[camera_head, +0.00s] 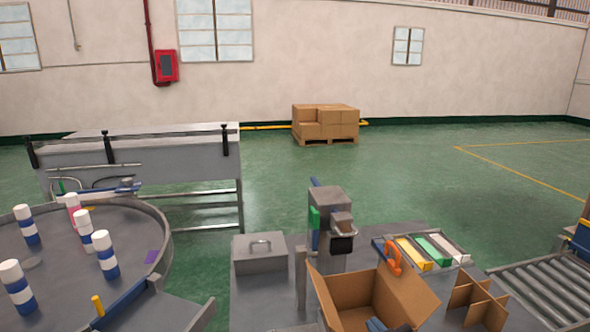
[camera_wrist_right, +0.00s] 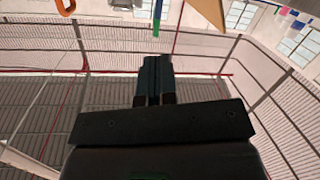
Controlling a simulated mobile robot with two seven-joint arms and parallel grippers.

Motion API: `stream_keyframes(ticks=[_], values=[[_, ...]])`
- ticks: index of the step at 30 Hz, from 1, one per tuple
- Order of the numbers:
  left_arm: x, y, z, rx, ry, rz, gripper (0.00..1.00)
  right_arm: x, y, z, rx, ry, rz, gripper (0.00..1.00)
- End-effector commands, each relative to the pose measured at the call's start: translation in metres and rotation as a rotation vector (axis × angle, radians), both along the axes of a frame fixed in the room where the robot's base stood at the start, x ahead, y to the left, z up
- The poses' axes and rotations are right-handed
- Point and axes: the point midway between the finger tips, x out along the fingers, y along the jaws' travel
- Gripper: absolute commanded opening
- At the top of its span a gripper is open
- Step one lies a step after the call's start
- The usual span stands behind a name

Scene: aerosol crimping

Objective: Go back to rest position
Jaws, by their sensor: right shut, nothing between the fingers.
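My right gripper (camera_head: 380,325) shows only at the bottom edge of the head view, in front of the open cardboard box (camera_head: 352,295). In the right wrist view its two dark fingers (camera_wrist_right: 155,75) are together, with nothing between them. My left gripper is not in the head view. The crimping machine (camera_head: 328,215), grey with a green part, stands on the bench behind the box. Several white and blue aerosol cans (camera_head: 106,256) stand upright on the round table (camera_head: 60,285) at the left, one of them with a pink or red band.
A grey lidded box (camera_head: 259,254) stands left of the machine. A tray (camera_head: 462,255) of coloured strips, an orange hook-shaped item (camera_head: 393,258) and a cardboard divider (camera_head: 472,303) are at the right. A roller conveyor (camera_head: 545,288) is at the far right.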

Motion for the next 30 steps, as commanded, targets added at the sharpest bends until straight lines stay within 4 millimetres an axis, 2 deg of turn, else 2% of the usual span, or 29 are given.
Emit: stream_keyframes(ticks=[1, 8, 12, 15, 18, 21, 24, 30], values=[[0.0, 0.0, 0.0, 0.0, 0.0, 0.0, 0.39, -0.012, -0.012, -0.019, 0.017, 0.032, -0.031, 0.0], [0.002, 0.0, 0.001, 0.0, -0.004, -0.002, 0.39, -0.073, -0.066, -0.093, 0.091, 0.172, -0.18, 0.0], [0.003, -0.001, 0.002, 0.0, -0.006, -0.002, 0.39, -0.123, -0.095, -0.137, 0.134, 0.283, -0.285, 0.0], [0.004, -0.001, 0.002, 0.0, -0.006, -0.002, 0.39, -0.157, -0.109, -0.161, 0.145, 0.351, -0.344, 0.0], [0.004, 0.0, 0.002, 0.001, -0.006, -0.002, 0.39, -0.184, -0.115, -0.177, 0.15, 0.401, -0.378, 0.0], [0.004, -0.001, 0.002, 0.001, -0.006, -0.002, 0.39, -0.2, -0.116, -0.186, 0.153, 0.432, -0.392, 0.0], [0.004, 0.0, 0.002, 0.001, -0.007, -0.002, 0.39, -0.207, -0.117, -0.19, 0.151, 0.445, -0.397, 0.0], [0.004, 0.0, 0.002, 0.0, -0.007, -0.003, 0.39, -0.208, -0.117, -0.191, 0.15, 0.446, -0.396, 0.0]])
